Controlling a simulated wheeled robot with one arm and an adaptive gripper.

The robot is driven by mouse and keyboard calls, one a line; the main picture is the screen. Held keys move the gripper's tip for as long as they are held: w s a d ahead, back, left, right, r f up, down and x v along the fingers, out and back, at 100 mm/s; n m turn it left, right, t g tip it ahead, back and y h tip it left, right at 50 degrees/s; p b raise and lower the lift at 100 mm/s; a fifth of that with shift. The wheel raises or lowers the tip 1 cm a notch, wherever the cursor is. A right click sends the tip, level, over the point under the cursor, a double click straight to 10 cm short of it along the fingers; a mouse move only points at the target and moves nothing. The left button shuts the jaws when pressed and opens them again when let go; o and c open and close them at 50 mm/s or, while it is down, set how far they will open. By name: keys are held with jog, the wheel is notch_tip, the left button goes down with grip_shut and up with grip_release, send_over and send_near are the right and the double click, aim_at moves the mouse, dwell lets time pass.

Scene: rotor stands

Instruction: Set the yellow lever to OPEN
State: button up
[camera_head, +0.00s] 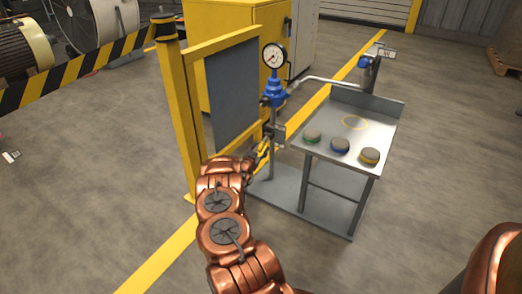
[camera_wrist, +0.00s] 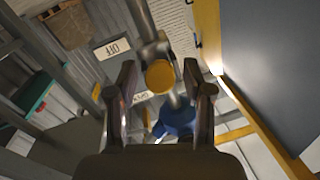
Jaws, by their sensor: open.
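The yellow lever shows in the wrist view as a round yellow end (camera_wrist: 160,76), seen nearly end-on. My gripper (camera_wrist: 160,84) is open, with one finger on each side of the lever's end; I cannot tell whether either touches it. An OFF label (camera_wrist: 112,48) is on a grey plate up and left of the lever. An OPEN label (camera_wrist: 143,96) is below it, partly hidden by the left finger. In the head view my copper arm reaches to the valve stand, and my gripper there (camera_head: 261,152) is small and partly hidden. Which label the lever points at is unclear.
A pressure gauge (camera_head: 273,56) and blue valve body (camera_head: 274,92) stand above on the pipe. A yellow-framed dark panel (camera_head: 232,92) stands close on the left.

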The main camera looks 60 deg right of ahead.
jog(key=shift+w+d, duration=0.1)
jog(key=shift+d, duration=0.5)
grip_shut()
dwell(0.4)
